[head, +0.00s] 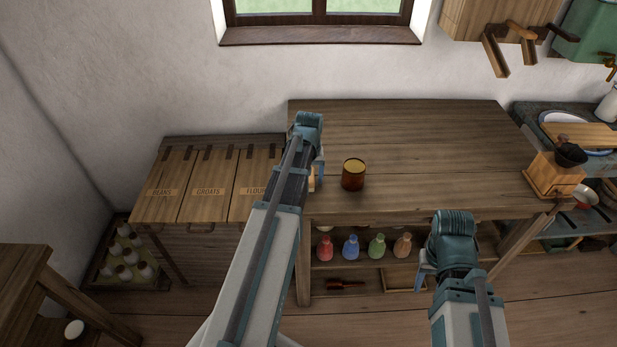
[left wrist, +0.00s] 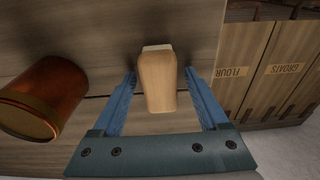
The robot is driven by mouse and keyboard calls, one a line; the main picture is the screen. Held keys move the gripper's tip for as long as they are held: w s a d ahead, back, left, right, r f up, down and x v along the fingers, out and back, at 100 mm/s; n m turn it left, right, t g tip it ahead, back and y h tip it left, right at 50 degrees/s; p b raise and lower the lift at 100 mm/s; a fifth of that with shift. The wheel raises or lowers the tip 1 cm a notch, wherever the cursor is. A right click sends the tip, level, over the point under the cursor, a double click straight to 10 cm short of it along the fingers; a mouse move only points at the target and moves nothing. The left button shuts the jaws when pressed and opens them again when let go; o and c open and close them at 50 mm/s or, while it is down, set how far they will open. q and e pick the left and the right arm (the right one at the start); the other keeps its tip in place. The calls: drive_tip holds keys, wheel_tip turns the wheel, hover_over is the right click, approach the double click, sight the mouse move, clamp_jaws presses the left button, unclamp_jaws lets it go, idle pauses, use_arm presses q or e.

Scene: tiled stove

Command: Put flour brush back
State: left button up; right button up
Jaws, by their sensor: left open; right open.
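A pale wooden piece (left wrist: 157,84), blocky with a lighter end, is on the worktop (head: 420,140) by its left edge. It may be the flour brush; I cannot tell for sure. My left gripper (left wrist: 160,73) is open, with one finger on each side of the piece, apart from it. In the head view, my left gripper (head: 316,165) hides most of this piece. A dark red brush-like thing (head: 345,284) lies on the shelf under the worktop. My right gripper (head: 421,276) is open and empty, in front of the worktop.
An amber-brown cup (head: 353,175) stands close to the left gripper; it also shows in the left wrist view (left wrist: 45,98). Lidded bins (head: 208,185) labelled beans, groats and flour stand left. Several coloured bottles (head: 351,247) line the shelf. A coffee grinder (head: 556,172) stands right; the worktop's middle is clear.

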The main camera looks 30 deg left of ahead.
use_arm(q)
wheel_tip(320, 180, up, 12)
drive_tip(key=s+p, duration=0.1)
drive_tip(key=p, duration=1.1)
drive_tip(key=shift+d+r, duration=0.15)
drive_tip(key=shift+d, duration=0.25)
drive_tip(key=shift+s, duration=0.1)
drive_tip(key=s+d+m, duration=0.5)
drive_tip(key=s+d, duration=0.2)
drive_tip(key=d, duration=0.8)
drive_tip(key=s+d+m+g, duration=0.1)
drive_tip(key=s+d+m, duration=0.4)
drive_tip(key=d, duration=0.9)
drive_tip(key=s, duration=0.3)
drive_tip(key=shift+s+d, duration=0.15)
drive_tip(key=shift+d, duration=0.2)
drive_tip(key=shift+c, duration=0.4)
